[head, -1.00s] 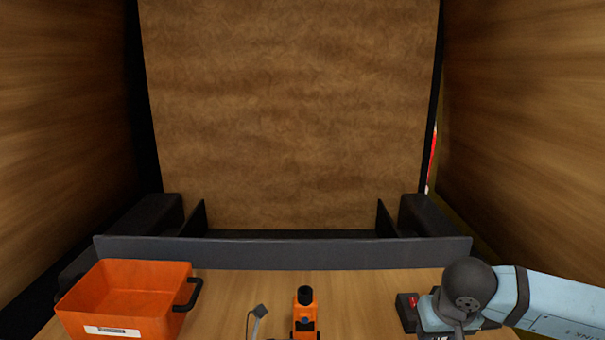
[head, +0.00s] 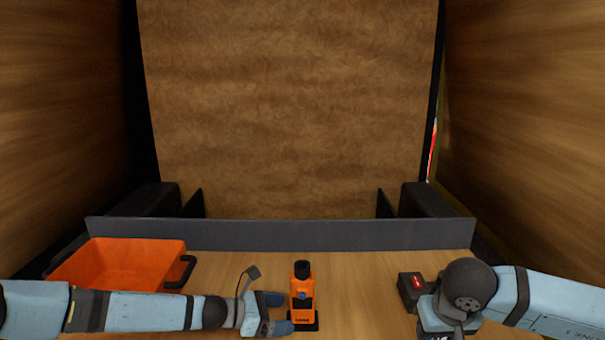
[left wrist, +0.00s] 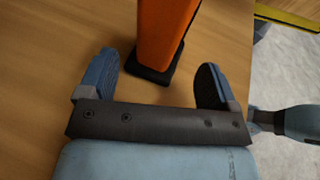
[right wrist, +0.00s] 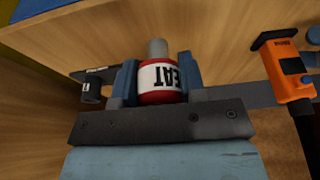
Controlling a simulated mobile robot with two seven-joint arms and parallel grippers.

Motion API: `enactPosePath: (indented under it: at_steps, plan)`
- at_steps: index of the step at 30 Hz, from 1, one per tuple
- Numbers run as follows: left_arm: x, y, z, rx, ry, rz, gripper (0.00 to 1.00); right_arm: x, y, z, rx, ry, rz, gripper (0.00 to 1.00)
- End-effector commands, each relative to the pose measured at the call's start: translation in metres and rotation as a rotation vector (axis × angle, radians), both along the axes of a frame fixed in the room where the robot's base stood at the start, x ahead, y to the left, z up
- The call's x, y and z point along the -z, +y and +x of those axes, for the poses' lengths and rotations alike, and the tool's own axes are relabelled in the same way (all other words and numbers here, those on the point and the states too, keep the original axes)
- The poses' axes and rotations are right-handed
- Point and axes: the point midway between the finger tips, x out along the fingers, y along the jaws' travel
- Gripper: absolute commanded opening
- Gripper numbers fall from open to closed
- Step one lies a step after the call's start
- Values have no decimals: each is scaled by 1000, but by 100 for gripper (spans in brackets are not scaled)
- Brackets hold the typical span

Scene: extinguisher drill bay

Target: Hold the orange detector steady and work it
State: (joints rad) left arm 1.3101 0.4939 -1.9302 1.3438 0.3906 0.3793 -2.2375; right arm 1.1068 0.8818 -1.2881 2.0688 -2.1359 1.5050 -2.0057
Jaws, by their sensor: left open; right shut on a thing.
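The orange detector (head: 302,297) stands upright on its black base on the wooden table, in the middle of the head view. Its lower part shows in the left wrist view (left wrist: 163,35), and it is at the right edge of the right wrist view (right wrist: 290,80). My left gripper (head: 278,313) is open, just left of the detector. In the left wrist view its fingers (left wrist: 155,72) point toward the base, apart from it. My right gripper (right wrist: 157,85) is shut on a red canister (right wrist: 160,82) with a white label and grey top. The canister is hidden in the head view.
An orange bin (head: 120,265) with a dark handle stands at the left. A dark ledge (head: 290,234) bounds the back.

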Motion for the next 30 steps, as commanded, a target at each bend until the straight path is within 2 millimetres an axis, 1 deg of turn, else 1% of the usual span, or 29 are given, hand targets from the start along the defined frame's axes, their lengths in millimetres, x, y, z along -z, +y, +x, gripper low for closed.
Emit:
enactPosePath:
  at_steps: [1, 3, 10, 15, 23, 27, 30]
  plan:
    - [5, -8, 2, 2, 0, 0, 84, 7, 0, 0, 0, 0, 0, 10]
    - [10, -16, 5, 1, 0, -1, 84, 13, 0, 0, 0, 0, 0, 10]
    - [13, -37, 11, 0, -1, -1, 84, 24, 0, 0, 0, 0, 0, 10]
    - [14, -43, 13, 0, 1, -1, 84, 26, 0, 0, 0, 0, 0, 10]
    - [13, -43, 13, 0, 1, -1, 84, 26, 0, 0, 0, 0, 0, 10]
    - [14, -43, 13, 0, 1, -1, 58, 26, 0, 0, 0, 0, 0, 10]
    - [14, -43, 13, 0, 1, 0, 57, 26, 0, 0, 0, 0, 0, 10]
